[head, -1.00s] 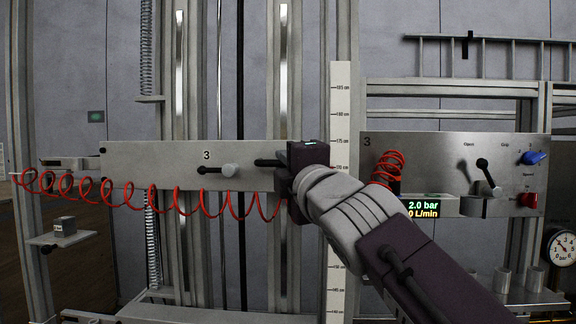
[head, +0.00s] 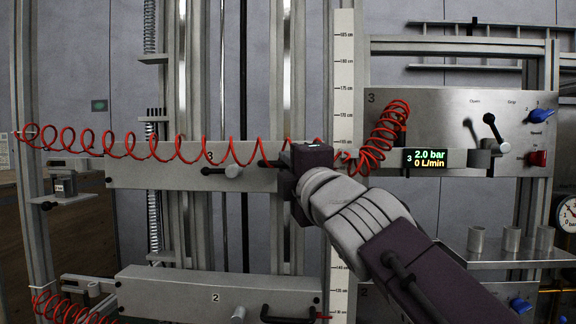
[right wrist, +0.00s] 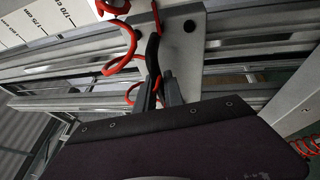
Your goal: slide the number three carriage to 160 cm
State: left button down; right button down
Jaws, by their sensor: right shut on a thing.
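The number three carriage (head: 140,175) is a light grey horizontal plate marked 3, with a small black lever (head: 212,171) and a pale knob (head: 233,171). My right gripper (head: 284,163) is at its right end, shut on the carriage's black handle; the jaws are mostly hidden in the head view. The right wrist view shows the fingers (right wrist: 165,98) on the dark handle (right wrist: 153,60). The white upright scale (head: 344,75) stands right of the carriage. The carriage is level with a stretch just below the 165 cm mark, partly covered by my arm. My left gripper is out of view.
A red coiled hose (head: 130,150) runs along the carriage's top edge to the number 3 control panel (head: 430,105). The panel display (head: 430,158) reads 2.0 bar and 0 L/min. The number 2 carriage (head: 170,290) lies below, with a clear gap between the plates.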

jog(key=c, duration=1.5)
grip_release()
jog(key=shift+w+f, duration=0.15)
jog(key=shift+f, duration=0.35)
jog(key=shift+o, duration=0.2)
jog(key=shift+r, duration=0.15)
jog(key=b+v, duration=0.3)
jog(key=v, duration=0.6)
jog(key=shift+b, duration=0.4)
